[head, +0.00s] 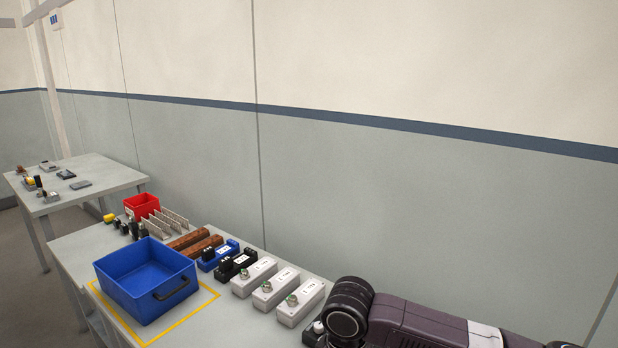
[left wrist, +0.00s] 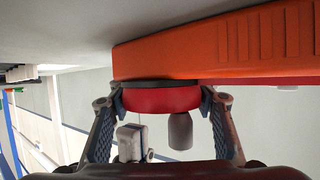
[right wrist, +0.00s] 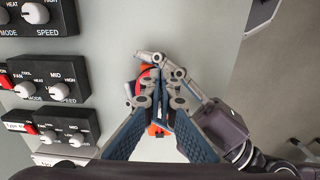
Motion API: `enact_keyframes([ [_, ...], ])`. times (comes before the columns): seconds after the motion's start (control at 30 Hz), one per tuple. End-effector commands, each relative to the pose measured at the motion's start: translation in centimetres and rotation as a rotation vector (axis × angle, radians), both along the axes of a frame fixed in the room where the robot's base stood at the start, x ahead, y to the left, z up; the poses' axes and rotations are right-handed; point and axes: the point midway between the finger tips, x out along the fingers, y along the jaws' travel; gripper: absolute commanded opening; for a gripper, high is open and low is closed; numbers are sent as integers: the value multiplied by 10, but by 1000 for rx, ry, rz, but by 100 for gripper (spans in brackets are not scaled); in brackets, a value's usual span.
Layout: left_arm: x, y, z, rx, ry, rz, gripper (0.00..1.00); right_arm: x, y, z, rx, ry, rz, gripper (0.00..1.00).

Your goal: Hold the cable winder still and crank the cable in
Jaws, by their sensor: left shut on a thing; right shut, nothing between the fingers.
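The cable winder shows in the left wrist view as a red round drum (left wrist: 160,98) with a black rim against a long orange body (left wrist: 225,45). My left gripper (left wrist: 165,98) is shut on the drum, one finger on each side. A grey knob (left wrist: 180,131) stands out from the drum between the fingers. In the right wrist view, red and orange parts of the winder (right wrist: 157,130) show behind my right gripper (right wrist: 162,92), which is shut and empty. The left gripper's grey finger links (right wrist: 150,59) are close beside its tips. Neither gripper shows in the head view.
Control boxes with knobs (right wrist: 68,122) line the left of the right wrist view. In the head view, a blue bin (head: 146,282) stands inside a yellow outline, with a red bin (head: 141,205) and grey boxes (head: 302,300) nearby. A pale block (left wrist: 130,142) shows between the left fingers.

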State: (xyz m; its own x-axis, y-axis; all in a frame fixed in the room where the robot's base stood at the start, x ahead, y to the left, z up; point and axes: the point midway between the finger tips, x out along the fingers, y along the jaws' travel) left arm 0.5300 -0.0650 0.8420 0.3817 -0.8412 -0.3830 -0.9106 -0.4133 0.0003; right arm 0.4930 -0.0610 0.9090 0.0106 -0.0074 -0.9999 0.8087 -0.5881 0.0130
Motion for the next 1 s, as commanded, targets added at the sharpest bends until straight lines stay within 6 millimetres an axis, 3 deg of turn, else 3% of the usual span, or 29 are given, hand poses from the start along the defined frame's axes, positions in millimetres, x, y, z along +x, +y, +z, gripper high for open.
enact_keyframes([
  [1.0,0,0,0,-1,0,0,13,-9,6,0,1,-1,1,0],
])
